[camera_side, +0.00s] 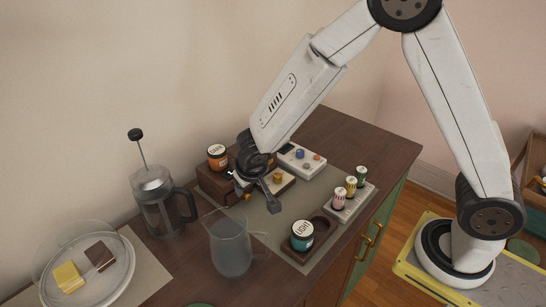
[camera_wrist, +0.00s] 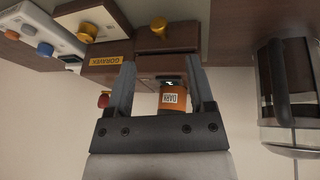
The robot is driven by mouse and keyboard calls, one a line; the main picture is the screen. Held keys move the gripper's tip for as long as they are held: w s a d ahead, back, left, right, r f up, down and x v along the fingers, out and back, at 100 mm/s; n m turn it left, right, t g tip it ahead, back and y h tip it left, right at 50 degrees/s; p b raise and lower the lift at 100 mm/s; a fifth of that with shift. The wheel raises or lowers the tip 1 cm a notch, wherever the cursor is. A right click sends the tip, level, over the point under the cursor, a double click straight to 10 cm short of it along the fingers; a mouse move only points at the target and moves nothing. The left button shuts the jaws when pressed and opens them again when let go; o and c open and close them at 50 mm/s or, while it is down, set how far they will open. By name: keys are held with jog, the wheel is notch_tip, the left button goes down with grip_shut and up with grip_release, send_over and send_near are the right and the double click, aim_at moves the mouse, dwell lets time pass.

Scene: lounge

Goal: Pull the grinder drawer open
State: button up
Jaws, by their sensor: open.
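The brown grinder (camera_side: 213,183) stands at the back of the counter near the wall. An orange jar labelled DARK (camera_side: 217,152) is on top of it. My gripper (camera_side: 257,196) is open and empty, tilted down close to the grinder front. In the wrist view its fingers (camera_wrist: 161,66) are spread and apart from the knob. How far the drawer is out I cannot tell.
A glass pitcher (camera_side: 230,248) stands in front of the grinder, and a French press (camera_side: 161,205) stands left. A light box with coloured buttons (camera_side: 300,158), a rack of small jars (camera_side: 350,201) and a teal LIGHT jar (camera_side: 302,235) are to the right. A glass-covered plate (camera_side: 108,284) is far left.

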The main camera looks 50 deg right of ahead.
aim_at(247, 196)
jog(key=shift+f, duration=0.15)
jog(key=shift+x, duration=3.75)
jog(key=shift+d, duration=0.1)
grip_shut()
